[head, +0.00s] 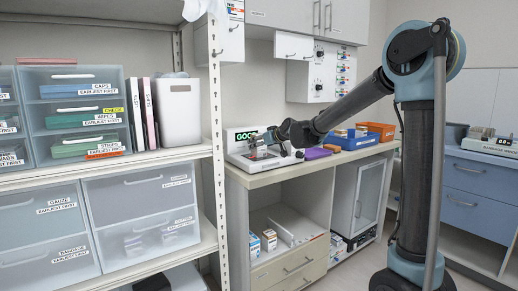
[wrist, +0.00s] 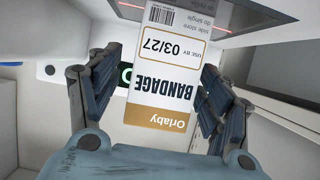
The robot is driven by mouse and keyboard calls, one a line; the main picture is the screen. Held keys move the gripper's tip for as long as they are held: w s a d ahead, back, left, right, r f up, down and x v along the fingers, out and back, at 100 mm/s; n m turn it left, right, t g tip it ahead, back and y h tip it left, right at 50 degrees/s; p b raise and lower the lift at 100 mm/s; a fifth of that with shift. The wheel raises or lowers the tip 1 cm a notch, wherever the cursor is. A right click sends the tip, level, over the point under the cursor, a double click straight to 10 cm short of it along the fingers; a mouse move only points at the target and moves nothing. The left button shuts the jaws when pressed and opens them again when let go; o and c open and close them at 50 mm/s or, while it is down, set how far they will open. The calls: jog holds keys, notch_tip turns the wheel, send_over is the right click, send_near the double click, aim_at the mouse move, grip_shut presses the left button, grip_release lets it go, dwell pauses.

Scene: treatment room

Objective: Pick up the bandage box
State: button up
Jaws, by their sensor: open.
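The bandage box (wrist: 160,80) is white with a gold band, printed "BANDAGE", "Orlaby" and "use by 03/27", upside down in the wrist view. My gripper (wrist: 160,68) is open, with one dark ribbed finger on each side of the box. The box lies between the fingers; whether they touch it I cannot tell. In the head view my gripper (head: 257,142) is at the white scanner device (head: 240,158) on the counter; the box is too small to make out there.
The scanner's green display (head: 243,136) reads partly "GOO". Purple (head: 317,153), blue (head: 350,140) and orange (head: 377,131) items stand on the counter to the right. A shelf post (head: 215,130) stands left of the counter. Small boxes (head: 262,240) sit on the shelf below.

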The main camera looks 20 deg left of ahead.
jog(key=shift+w+a+f, duration=0.25)
jog(key=shift+w+a, duration=0.1)
jog(key=shift+a, duration=0.1)
jog(key=c, duration=1.3)
jog(key=shift+r, duration=0.15)
